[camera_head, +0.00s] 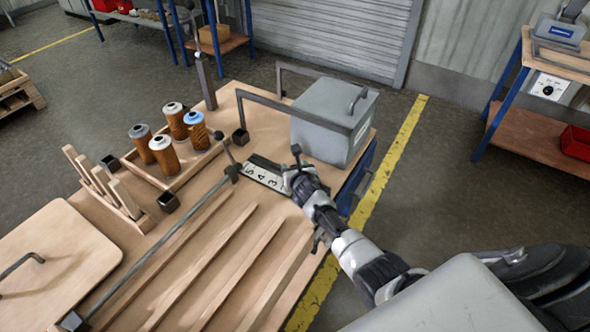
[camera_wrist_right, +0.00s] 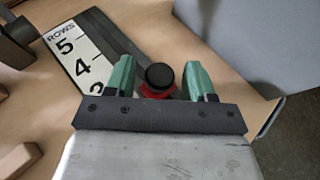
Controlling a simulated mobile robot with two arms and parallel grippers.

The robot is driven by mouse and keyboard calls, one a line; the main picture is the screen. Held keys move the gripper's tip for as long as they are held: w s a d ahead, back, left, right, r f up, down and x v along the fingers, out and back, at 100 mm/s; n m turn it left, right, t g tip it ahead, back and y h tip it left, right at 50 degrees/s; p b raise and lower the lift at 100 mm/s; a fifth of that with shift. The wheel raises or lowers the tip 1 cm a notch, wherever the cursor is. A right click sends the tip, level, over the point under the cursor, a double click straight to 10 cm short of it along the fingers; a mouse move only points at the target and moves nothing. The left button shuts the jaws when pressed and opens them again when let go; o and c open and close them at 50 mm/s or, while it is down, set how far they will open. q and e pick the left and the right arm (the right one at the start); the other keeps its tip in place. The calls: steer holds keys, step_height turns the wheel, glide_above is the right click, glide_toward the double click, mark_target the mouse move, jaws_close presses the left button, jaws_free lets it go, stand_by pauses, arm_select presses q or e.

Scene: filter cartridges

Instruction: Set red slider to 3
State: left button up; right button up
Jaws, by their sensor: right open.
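The red slider (camera_wrist_right: 157,91) with its round black knob (camera_wrist_right: 160,76) shows in the right wrist view. It sits on a dark track beside a white scale (camera_wrist_right: 73,58) marked ROWS, with 5, 4 and part of 3 visible. My right gripper (camera_wrist_right: 160,77) is open, with one green finger on each side of the knob and visible gaps. In the head view the scale (camera_head: 264,178) lies on the table, and my right gripper (camera_head: 300,178) is over its right end. The gripper hides the lower numbers, so I cannot read the slider's setting. My left gripper is not in view.
A grey box (camera_head: 325,125) with a handle stands just behind the scale. Several filter cartridges (camera_head: 164,155) stand in a wooden tray at left. A long rod (camera_head: 165,255) and wooden strips cross the table (camera_head: 235,285). A wooden board (camera_head: 60,255) lies front left.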

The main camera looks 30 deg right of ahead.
steer(key=shift+c, duration=0.9)
jaws_close()
steer(key=shift+w+a+b, duration=0.2)
steer(key=shift+w+b, duration=0.1)
steer(key=shift+b, duration=0.05)
steer(key=w, duration=0.1)
steer(key=w+a+b, duration=0.1)
steer(key=w+b, duration=0.1)
steer(key=shift+w+a+f, duration=0.1)
steer(key=shift+a, duration=0.25)
steer(key=shift+w+a, duration=0.15)
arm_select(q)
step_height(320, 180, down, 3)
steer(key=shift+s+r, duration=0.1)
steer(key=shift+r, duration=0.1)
arm_select(e)
steer(key=shift+o, duration=0.9)
jaws_free()
